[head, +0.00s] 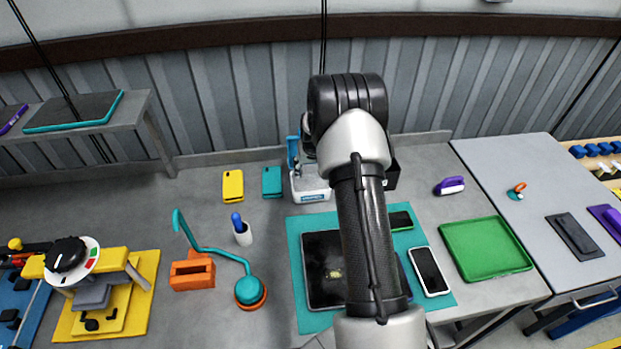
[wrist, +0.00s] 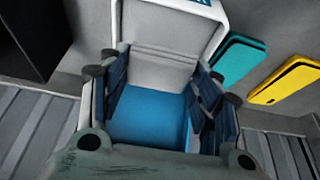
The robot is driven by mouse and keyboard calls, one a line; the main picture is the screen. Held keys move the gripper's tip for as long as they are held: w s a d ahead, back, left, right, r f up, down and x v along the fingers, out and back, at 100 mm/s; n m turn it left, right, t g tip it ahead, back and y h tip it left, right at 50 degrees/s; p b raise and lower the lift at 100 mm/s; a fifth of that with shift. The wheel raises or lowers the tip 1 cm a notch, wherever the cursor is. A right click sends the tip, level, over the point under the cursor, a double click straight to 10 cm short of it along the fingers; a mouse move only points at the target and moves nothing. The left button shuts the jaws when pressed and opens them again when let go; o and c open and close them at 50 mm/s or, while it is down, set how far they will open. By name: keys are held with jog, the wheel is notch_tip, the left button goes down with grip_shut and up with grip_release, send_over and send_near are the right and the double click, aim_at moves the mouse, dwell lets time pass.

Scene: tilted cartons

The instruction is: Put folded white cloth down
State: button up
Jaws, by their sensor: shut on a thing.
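In the wrist view, a pale folded cloth (wrist: 165,65) with crease lines lies between the two blue-padded fingers of my gripper (wrist: 160,105), which is shut on it. A flat blue surface (wrist: 148,118) shows just below it; I cannot tell whether it belongs to the cloth. Both are framed by the walls of a white open box (wrist: 228,32). In the head view this box (head: 311,196), with a blue label, stands near the back of the bench. My gripper (head: 303,155) is over it, mostly hidden by my arm, and the cloth cannot be made out there. Contact with the box floor is unclear.
Left of the box lie a teal case (head: 272,182) and a yellow case (head: 233,185). A dark box (head: 392,174) stands close on its right, partly behind my arm. In front, a teal mat (head: 305,312) holds a tablet and phones. A green tray (head: 487,250) is at right.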

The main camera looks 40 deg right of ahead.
aim_at(311, 177)
jog(key=shift+f, duration=2.1)
jog(key=shift+b, duration=0.3)
jog(key=shift+f, duration=0.15)
jog(key=o, duration=0.7)
jog(key=shift+o, duration=0.2)
